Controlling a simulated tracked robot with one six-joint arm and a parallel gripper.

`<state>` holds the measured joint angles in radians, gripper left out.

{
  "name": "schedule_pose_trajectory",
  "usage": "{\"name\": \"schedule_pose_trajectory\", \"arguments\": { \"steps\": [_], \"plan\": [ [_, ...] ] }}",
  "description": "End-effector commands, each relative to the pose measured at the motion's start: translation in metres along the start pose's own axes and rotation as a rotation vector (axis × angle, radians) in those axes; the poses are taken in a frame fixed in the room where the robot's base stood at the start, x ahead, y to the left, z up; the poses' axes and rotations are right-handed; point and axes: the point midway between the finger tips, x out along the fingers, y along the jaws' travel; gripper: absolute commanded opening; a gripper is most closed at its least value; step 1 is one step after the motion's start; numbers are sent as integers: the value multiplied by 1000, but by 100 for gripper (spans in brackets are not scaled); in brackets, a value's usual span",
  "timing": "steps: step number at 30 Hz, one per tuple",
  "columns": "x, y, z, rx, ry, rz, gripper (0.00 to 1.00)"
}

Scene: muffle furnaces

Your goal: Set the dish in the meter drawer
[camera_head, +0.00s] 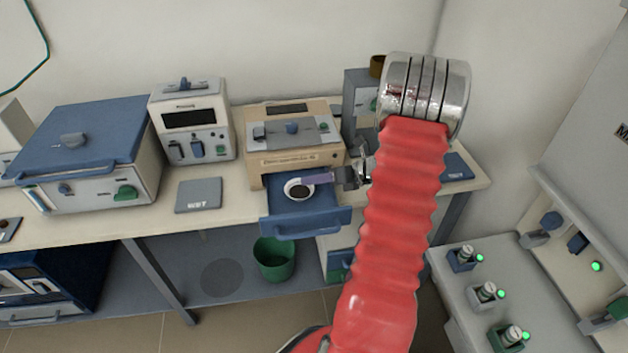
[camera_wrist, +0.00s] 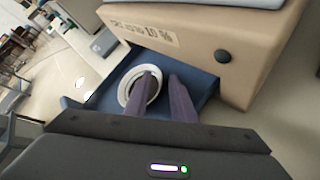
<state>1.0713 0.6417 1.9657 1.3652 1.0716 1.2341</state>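The dish (camera_head: 299,189) is small, round and white, with a dark middle. It is within the pulled-out blue drawer (camera_head: 318,217) of the beige meter (camera_head: 262,145). My gripper (camera_head: 316,179) reaches in from the right with purple fingers at the dish's right edge. In the wrist view, the dish (camera_wrist: 128,92) shows under the fingertips (camera_wrist: 161,78), one finger over its inside and one by its outer rim. A narrow gap shows between the fingers. I cannot tell whether they press the rim or whether the dish touches the drawer floor.
A grey pad marked WET (camera_head: 198,195) lies on the bench left of the drawer. A white instrument (camera_head: 192,120) and a blue-lidded box (camera_head: 85,150) stand further left. A green bin (camera_head: 274,260) is below. A grey unit (camera_head: 358,100) stands behind my gripper.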

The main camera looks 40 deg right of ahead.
Motion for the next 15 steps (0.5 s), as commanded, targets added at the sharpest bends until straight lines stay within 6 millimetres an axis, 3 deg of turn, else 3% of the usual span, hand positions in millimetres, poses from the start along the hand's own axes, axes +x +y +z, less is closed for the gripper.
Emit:
{"name": "schedule_pose_trajectory", "arguments": {
  "steps": [8, 15],
  "plan": [
    [-1, 1, 1, -1, 0, 0, 23],
    [-24, 0, 2, -1, -2, -3, 23]
  ]
}}
